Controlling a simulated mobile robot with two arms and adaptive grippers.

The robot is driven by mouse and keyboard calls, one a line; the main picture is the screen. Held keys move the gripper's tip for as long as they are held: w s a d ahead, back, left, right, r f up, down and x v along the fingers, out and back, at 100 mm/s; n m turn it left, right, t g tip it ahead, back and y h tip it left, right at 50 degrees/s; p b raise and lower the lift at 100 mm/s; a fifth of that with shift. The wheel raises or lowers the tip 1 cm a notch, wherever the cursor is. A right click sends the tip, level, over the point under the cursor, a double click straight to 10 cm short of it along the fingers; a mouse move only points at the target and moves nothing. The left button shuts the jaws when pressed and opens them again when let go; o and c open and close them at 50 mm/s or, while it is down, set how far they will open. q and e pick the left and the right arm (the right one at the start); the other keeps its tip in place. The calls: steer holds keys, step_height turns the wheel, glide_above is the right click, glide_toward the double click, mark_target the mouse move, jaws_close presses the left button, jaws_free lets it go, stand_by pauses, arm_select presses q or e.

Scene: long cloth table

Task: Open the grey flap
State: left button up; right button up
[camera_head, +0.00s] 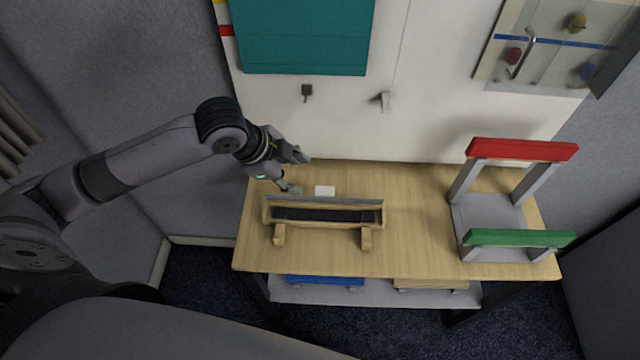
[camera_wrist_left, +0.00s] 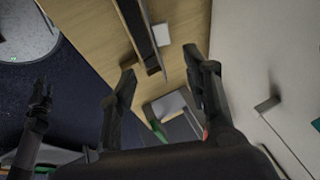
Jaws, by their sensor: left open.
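The grey flap (camera_head: 325,200) is a long narrow strip along the far edge of a light wooden box (camera_head: 279,236) on the table. A dark band shows along the box in front of it; I cannot tell the flap's exact tilt. In the left wrist view the flap (camera_wrist_left: 150,37) runs along the box at the top. My left gripper (camera_head: 296,172) is open and empty, just behind the box's left end, with its lower fingertip close to the flap's left end. In the left wrist view its two fingers (camera_wrist_left: 167,78) are apart, with table between them.
A rack with red and green bars (camera_head: 520,238) stands at the table's right. Hooks (camera_head: 385,101) and a teal panel (camera_head: 305,35) are on the back wall. The wooden table (camera_head: 415,215) is clear between box and rack.

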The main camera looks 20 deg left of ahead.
arm_select(q)
glide_toward(324, 191)
steer(key=p+x, duration=0.1)
steer(key=x, duration=0.6)
steer(key=shift+w+d+f, duration=0.1)
steer(key=shift+w+f, duration=0.15)
steer(key=shift+f, duration=0.25)
steer(key=c, duration=0.4)
jaws_close()
arm_select(e)
steer(key=shift+d+r, duration=0.1)
steer(key=shift+r, duration=0.8)
